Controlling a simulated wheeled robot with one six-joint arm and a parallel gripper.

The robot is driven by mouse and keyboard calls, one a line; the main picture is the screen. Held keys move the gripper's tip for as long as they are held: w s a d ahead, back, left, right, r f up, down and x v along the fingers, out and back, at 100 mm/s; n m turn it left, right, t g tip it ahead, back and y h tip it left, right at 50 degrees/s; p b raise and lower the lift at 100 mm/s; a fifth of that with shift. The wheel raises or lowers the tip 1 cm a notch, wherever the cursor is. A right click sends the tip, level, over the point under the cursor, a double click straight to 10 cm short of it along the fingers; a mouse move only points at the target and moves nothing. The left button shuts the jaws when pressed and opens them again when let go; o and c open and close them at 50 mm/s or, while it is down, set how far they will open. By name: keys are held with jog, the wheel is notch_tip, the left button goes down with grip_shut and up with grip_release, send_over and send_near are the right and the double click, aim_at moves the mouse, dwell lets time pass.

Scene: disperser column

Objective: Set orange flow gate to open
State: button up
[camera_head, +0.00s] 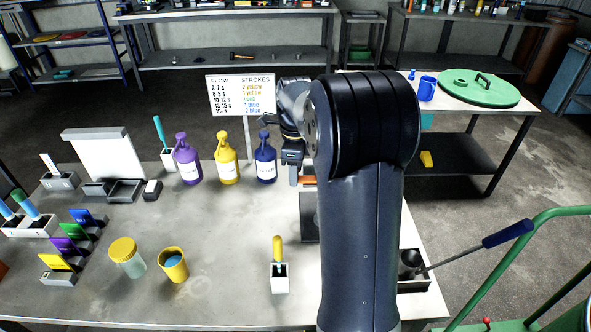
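A small orange part (308,181), which looks like the orange flow gate, shows at the left edge of my arm, above a dark upright panel (309,217) on the table. Most of it is hidden behind my arm, so I cannot tell how it is set. My gripper (293,177) points down just left of the orange part. It is small and partly covered by my wrist, so its opening, and whether it touches the orange part, cannot be made out.
Purple (187,160), yellow (227,161) and blue (265,160) bottles stand left of my gripper. A sign (241,95) stands behind them. A yellow-handled tool sits in a white holder (280,281) in front. A yellow cup (174,265) and lidded jar (127,256) stand front left.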

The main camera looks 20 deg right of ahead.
jog(key=shift+f, duration=0.2)
jog(key=shift+c, duration=0.2)
grip_shut()
